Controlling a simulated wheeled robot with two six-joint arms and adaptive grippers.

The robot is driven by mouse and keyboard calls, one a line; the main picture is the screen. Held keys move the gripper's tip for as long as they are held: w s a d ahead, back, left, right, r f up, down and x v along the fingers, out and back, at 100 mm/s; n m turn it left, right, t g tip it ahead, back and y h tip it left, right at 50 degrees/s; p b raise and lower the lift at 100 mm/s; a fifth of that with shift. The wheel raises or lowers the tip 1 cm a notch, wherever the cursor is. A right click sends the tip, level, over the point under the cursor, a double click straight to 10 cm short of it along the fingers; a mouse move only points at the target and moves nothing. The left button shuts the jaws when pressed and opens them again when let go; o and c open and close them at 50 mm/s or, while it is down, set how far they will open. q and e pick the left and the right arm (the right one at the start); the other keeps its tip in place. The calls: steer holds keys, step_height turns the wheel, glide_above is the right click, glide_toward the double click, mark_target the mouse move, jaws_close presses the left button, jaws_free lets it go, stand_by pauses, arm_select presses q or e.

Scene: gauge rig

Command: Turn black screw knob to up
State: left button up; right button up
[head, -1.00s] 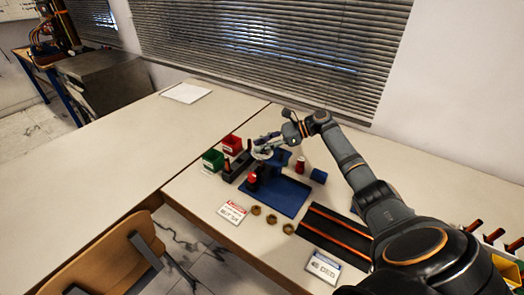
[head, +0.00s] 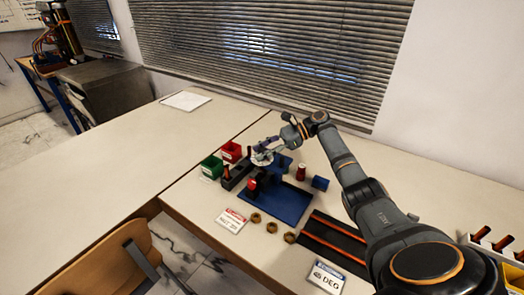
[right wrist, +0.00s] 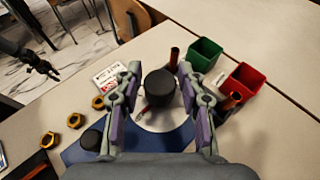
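The black screw knob (right wrist: 160,86) is a round black cap in the right wrist view, standing over a pale round dial (right wrist: 165,118) on the blue rig base (right wrist: 80,149). My right gripper (right wrist: 159,70) is open, with one finger on each side of the knob and narrow gaps between. In the head view my right gripper (head: 263,156) is at the rig above the blue base (head: 290,203) and hides the knob. The knob's pointing direction is hard to tell. A dark gripper shape, probably my left gripper (right wrist: 36,64), shows far off at the wrist view's upper left; its fingers are unclear.
A green bin (head: 212,166) and a red bin (head: 231,151) stand left of the rig. A second black cap (right wrist: 91,140) is on the base. Brass nuts (head: 272,227), a sign card (head: 232,221) and a black tray (head: 334,238) lie in front. The left table is mostly clear.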

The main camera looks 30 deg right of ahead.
steer(key=shift+o, duration=0.7)
steer(key=shift+d+r, duration=0.15)
steer(key=shift+d, duration=0.1)
steer(key=v, duration=1.1)
steer(key=shift+s+d, duration=0.15)
steer(key=shift+d, duration=0.05)
